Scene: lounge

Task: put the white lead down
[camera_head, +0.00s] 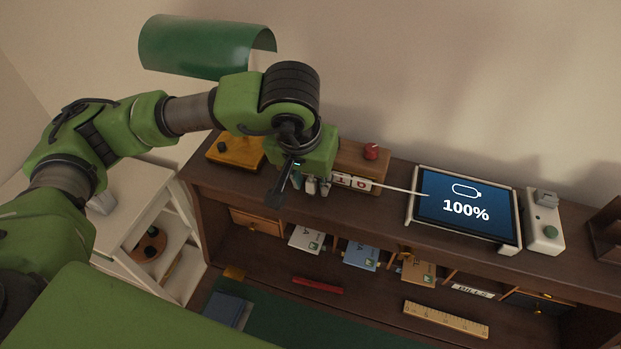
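The white lead (398,189) is a thin, nearly straight white line. Its right end shows over the left part of the tablet's screen, and it runs left past the small number blocks toward my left gripper. The tablet (480,194) leans in a white frame on the desk's upper shelf; its blue screen reads 100% under a battery sign. My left gripper (317,187) hangs low over the shelf, left of the number blocks, with its fingers close together on the lead's left end. The grip itself is small and partly hidden. My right gripper is out of view.
Number blocks (352,182) and a wooden box with a red knob (371,151) stand close beside the gripper. A yellow-brown base (233,152) under a green lamp shade (195,47) is left. A white device (544,222) with a green button stands right of the tablet.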

